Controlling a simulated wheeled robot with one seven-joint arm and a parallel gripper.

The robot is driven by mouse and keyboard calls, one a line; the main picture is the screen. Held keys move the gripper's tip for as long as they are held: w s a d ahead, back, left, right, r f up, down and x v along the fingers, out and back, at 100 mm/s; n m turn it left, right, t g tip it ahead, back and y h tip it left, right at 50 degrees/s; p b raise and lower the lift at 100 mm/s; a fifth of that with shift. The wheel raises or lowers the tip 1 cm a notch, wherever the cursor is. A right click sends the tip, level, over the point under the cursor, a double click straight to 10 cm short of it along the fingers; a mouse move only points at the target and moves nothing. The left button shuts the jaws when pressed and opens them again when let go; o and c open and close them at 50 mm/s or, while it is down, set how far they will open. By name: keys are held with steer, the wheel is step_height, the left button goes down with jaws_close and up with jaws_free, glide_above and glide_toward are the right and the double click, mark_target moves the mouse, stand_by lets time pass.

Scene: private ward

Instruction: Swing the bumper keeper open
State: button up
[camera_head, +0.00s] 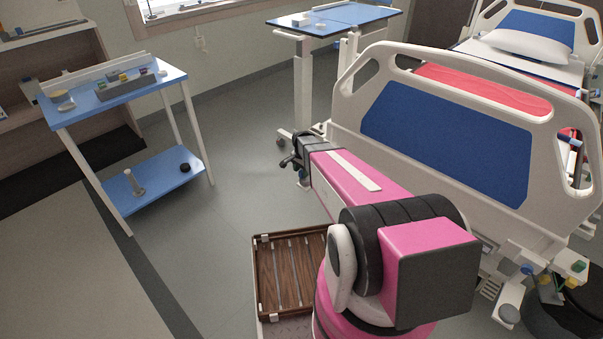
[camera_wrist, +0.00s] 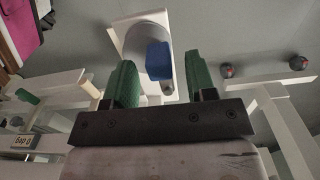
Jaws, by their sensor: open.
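The bumper keeper, a small blue block (camera_wrist: 159,60), lies against a grey rounded bumper (camera_wrist: 142,34) on a white plate in the wrist view. My gripper (camera_wrist: 158,82) is open, with one green finger on each side of the blue block and a gap between them. I cannot tell whether either finger touches it. In the head view my pink arm reaches toward the near left corner of the bed, and its dark end (camera_head: 291,163) is small there. The fingers and the keeper cannot be made out clearly in that view.
The bed's footboard (camera_head: 440,140) stands right beside my arm. A blue-topped side table (camera_head: 115,90) is at left and an overbed table (camera_head: 345,16) behind. A wooden slatted tray (camera_head: 290,268) is below my arm. Open floor lies left of the arm.

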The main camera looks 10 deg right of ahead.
steer(key=shift+f, duration=0.65)
jaws_close()
steer(key=shift+a, duration=0.1)
